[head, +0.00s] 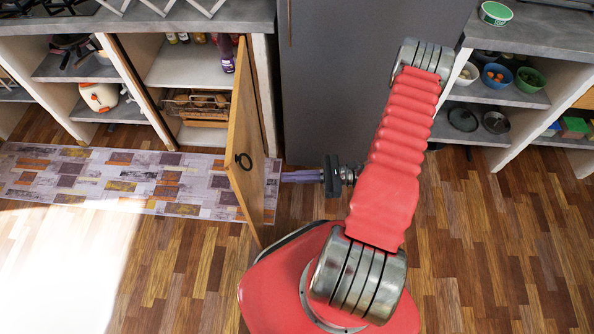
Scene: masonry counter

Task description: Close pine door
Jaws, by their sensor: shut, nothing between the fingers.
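The pine door (246,140) stands open, swung out from the masonry counter, in the middle left of the head view. A dark ring handle (243,161) hangs on its left face. The cabinet behind it shows shelves with bottles and a basket. My gripper (286,176) is just right of the door, at the side away from the handle, with its fingers pointing left. The fingers are shut and empty. Their tips come very close to the door's right side; I cannot tell whether they touch it.
A patterned rug (110,182) lies on the wooden floor in front of the left counter. A grey tall panel (340,80) stands behind my arm. Open shelves with bowls (529,78) are at the right. The floor at the right is clear.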

